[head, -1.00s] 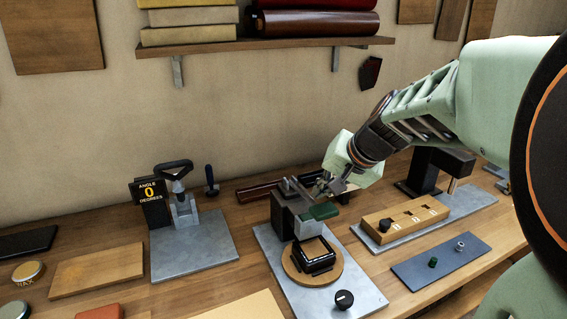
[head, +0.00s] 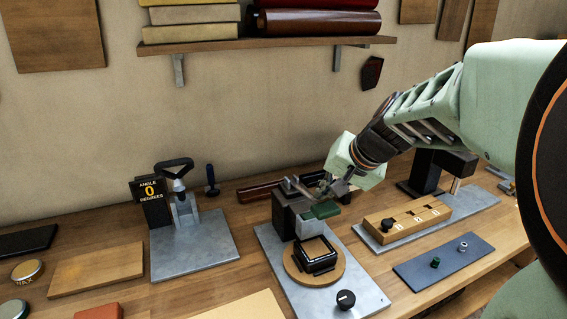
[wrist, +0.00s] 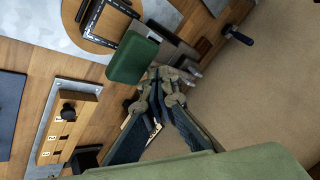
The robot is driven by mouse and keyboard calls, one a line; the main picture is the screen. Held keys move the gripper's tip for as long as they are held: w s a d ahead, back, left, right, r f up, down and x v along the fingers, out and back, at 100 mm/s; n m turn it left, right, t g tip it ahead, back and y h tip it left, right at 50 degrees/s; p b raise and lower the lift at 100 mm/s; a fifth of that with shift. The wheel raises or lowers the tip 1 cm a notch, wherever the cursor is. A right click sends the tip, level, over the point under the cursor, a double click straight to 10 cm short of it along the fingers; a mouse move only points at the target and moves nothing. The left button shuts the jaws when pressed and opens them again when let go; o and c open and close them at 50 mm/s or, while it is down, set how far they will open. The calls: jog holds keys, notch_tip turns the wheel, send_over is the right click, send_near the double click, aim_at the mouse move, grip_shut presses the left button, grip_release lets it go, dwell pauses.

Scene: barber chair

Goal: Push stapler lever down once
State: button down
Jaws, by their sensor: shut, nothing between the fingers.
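The stapler (head: 284,217) is a dark upright body with a grey head on a grey base plate (head: 356,280), in the middle of the bench. Its lever has a green grip (head: 325,210) that sticks out to the right, over the grey head; the green grip also shows in the wrist view (wrist: 132,58). My gripper (head: 333,190) is shut and empty, just behind and above the green grip. In the wrist view my closed fingertips (wrist: 163,76) are close beside the grip; I cannot tell whether they touch it.
A round wooden turntable (head: 335,272) with a black square frame (head: 315,256) sits before the stapler, with a black knob (head: 346,299) nearby. A wooden block with a knob (head: 407,219) stands to the right. A clamp device (head: 181,195) stands left. A shelf (head: 265,47) hangs above.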

jog(key=shift+s+f+b, duration=0.15)
jog(key=shift+f+b, duration=0.55)
jog(key=shift+f, duration=0.05)
jog(key=shift+s+f+b, duration=0.1)
jog(key=shift+f+b, duration=0.6)
dwell(1.0)
dwell(0.5)
jog(key=shift+w+a+r+p, duration=0.1)
jog(key=shift+w+r+p, duration=0.1)
jog(key=shift+r+p, duration=0.7)
jog(key=shift+w+r+p, duration=0.15)
jog(key=shift+r+p, duration=0.35)
jog(key=shift+r, duration=0.65)
jog(key=r+p, duration=0.2)
jog(key=r, duration=0.1)
jog(key=r+p, duration=0.1)
jog(key=r, duration=0.1)
jog(key=shift+w+a+p, duration=0.1)
jog(key=shift+w+p, duration=0.25)
jog(key=shift+p, duration=0.05)
jog(key=shift+f, duration=0.1)
